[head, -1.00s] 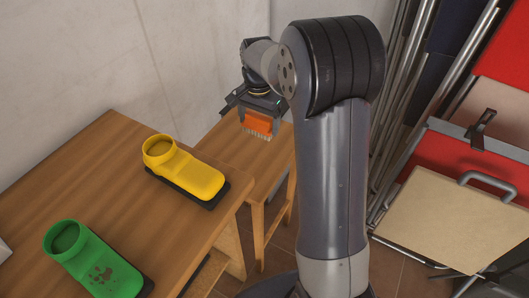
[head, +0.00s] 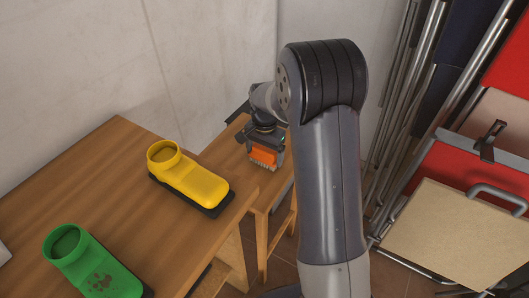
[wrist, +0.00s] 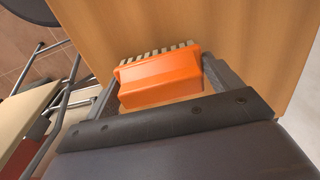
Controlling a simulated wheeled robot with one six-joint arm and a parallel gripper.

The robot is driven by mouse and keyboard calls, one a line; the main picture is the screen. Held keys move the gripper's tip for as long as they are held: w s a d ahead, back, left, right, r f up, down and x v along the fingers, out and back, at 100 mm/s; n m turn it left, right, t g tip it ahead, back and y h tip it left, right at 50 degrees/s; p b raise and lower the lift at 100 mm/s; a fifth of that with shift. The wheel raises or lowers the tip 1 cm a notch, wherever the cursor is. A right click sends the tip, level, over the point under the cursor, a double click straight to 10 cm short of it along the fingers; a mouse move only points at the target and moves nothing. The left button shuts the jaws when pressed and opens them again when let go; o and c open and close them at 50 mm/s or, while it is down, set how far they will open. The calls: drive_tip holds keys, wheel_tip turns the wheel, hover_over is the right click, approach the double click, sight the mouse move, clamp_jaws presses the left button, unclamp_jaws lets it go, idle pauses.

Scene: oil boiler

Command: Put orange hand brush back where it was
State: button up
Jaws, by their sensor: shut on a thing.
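The orange hand brush (head: 263,155) has an orange block and pale bristles that point down in the head view. My gripper (head: 264,148) is shut on it and holds it over the small wooden stool or side table (head: 262,206) behind the larger table. In the wrist view the brush (wrist: 160,78) sits between the fingers of my gripper (wrist: 160,90), with its bristles toward the wooden top (wrist: 265,60). I cannot tell whether the bristles touch the wood.
A pale wall stands behind. Folded metal-framed chairs (head: 420,110) and a beige board (head: 455,235) stand at the right.

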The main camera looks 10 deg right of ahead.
sight(265, 149)
drive_tip(key=o, duration=0.7)
drive_tip(key=shift+f, duration=0.1)
wheel_tip(265, 149, up, 12)
drive_tip(key=p, duration=0.1)
drive_tip(key=shift+p, duration=0.3)
